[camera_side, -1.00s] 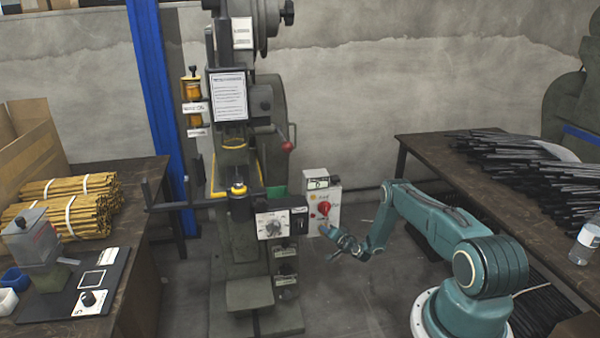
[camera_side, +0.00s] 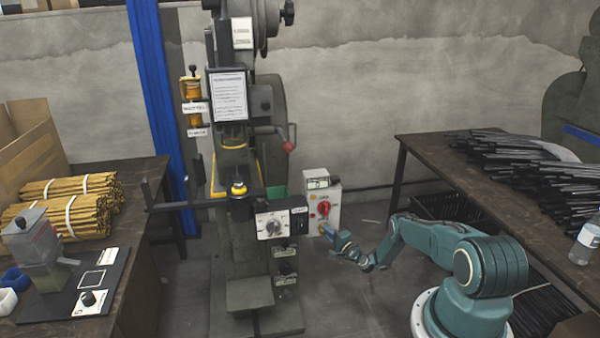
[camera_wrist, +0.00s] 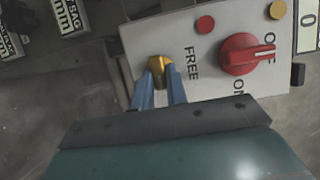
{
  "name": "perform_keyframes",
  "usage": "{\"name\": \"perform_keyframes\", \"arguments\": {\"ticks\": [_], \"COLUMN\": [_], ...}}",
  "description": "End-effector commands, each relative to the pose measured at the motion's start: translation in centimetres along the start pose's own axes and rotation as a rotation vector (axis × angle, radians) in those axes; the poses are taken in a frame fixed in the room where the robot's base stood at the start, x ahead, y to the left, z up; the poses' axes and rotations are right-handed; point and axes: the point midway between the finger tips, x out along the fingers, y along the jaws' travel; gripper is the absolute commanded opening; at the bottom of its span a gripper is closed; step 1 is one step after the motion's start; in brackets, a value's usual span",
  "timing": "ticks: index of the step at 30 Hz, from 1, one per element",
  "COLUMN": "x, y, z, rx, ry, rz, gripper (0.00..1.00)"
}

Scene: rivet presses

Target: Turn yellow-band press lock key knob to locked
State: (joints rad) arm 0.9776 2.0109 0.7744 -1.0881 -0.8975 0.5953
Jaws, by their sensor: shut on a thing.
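The press (camera_side: 262,105) with a yellow band stands in the middle of the side view. A pale control box (camera_side: 333,196) is at its right side; the box also shows in the wrist view (camera_wrist: 205,72). The brass lock key knob (camera_wrist: 160,68) sits on the box face near the word FREE. My gripper (camera_wrist: 160,78) has its blue fingers shut on this knob from both sides. In the side view my gripper (camera_side: 328,231) is at the lower part of the box, and the knob is too small to make out there.
A red ON/OFF knob (camera_wrist: 245,54) and a small red button (camera_wrist: 205,24) are close by on the same box. The press dial box (camera_side: 272,227) is to the left.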

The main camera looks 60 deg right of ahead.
Motion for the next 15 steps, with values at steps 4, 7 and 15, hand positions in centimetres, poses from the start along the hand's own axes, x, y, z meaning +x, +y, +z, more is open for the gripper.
{"name": "perform_keyframes", "arguments": {"ticks": [4,7,15], "x": [0.02,0.03,0.04], "y": [0.00,-0.01,-0.01], "z": [0.05,0.05,0.05], "rx": [0.013,0.013,0.012], "ry": [-0.001,-0.001,-0.001], "rz": [-0.005,-0.006,-0.005], "gripper": [0.00,0.00,0.30]}}
